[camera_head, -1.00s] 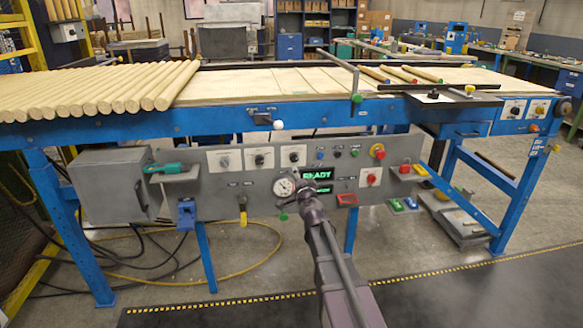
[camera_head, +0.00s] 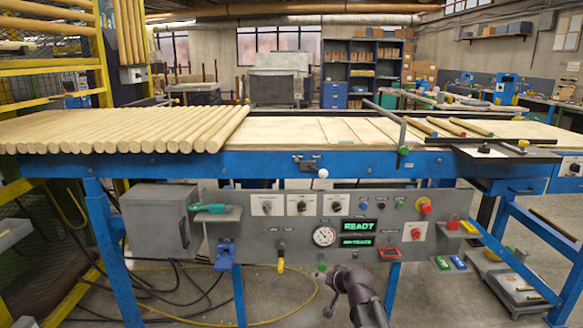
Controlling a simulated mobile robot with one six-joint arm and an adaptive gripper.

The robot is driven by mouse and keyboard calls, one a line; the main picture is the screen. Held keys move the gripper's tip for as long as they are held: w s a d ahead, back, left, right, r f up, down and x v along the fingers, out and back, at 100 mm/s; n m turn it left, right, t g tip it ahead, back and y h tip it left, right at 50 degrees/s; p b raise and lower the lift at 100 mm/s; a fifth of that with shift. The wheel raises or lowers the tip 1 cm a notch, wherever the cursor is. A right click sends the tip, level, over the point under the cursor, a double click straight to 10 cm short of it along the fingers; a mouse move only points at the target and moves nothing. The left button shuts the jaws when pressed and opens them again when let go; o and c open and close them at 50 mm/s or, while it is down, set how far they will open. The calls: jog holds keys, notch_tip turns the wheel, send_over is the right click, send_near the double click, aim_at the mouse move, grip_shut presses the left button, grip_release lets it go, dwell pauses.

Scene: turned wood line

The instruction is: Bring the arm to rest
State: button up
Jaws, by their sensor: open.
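My gripper (camera_head: 336,287) shows at the bottom, right of centre, at the end of my dark arm. It is open, with no object seen in it. It stands in front of the lower edge of the grey control panel (camera_head: 290,232), below the round gauge (camera_head: 324,236). The gauge and the green display (camera_head: 358,226), which reads READY, are both uncovered. I cannot tell how far the gripper is from the panel. Most of my arm is below the picture.
A blue-framed bench (camera_head: 270,164) spans the view, with wooden rods (camera_head: 120,128) lying side by side at its left. A yellow hose (camera_head: 215,318) and dark cables lie on the floor at lower left. Small parts sit on a low stand (camera_head: 515,283) at right.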

jog(key=s+d+f+n+g+h, duration=0.1)
jog(key=s+d+f+g+h, duration=0.3)
jog(key=s, duration=0.6)
jog(key=s+d+f+n+g+h, duration=0.1)
jog(key=s+d+f+g, duration=0.3)
jog(key=s, duration=0.6)
notch_tip(320, 180, up, 33)
jog(key=a+g+p, duration=0.1)
jog(key=p, duration=3.1)
jog(key=shift+a, duration=0.15)
